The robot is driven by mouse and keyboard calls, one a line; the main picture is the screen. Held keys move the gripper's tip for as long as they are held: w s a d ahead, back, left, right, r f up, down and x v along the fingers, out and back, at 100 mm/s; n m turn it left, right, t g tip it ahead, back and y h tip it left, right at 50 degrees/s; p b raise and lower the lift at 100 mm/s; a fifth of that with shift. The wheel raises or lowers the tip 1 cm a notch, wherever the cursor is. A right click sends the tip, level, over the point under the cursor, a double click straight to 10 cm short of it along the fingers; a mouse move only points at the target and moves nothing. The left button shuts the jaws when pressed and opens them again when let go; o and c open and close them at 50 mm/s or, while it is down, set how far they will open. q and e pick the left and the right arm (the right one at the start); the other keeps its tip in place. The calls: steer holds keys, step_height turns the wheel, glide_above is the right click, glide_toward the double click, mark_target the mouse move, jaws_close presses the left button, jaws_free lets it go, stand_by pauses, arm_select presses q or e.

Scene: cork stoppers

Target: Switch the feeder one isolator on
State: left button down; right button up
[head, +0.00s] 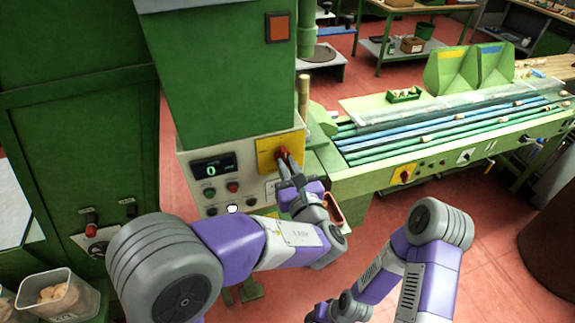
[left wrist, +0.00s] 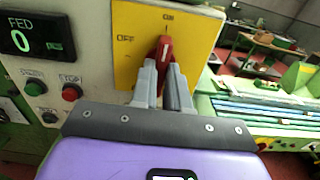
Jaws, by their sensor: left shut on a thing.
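The feeder one isolator is a red rotary handle (left wrist: 165,48) on a yellow plate (left wrist: 130,62), marked OFF at the left and ON at the top. The handle stands about upright, its white mark pointing up toward ON. In the head view the yellow plate (head: 266,154) is on the front of the green machine. My left gripper (left wrist: 166,75) is shut on the red handle, one finger at each side, hiding its lower part. It also shows in the head view (head: 286,164). My right arm is at the lower right; its gripper is out of the picture.
A display (left wrist: 37,36) reading FED and 0 is left of the plate, with a green button (left wrist: 35,86) and a red button (left wrist: 72,92) below. Another isolator (head: 403,174) is on the green bench at the right. A cork bin (head: 58,297) is at the lower left.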

arm_select(q)
steer(key=c, duration=1.1)
jaws_free()
steer(key=v, duration=0.7)
steer(key=shift+s+d+b, duration=0.1)
steer(key=shift+s+b, duration=0.2)
steer(key=shift+b, duration=0.05)
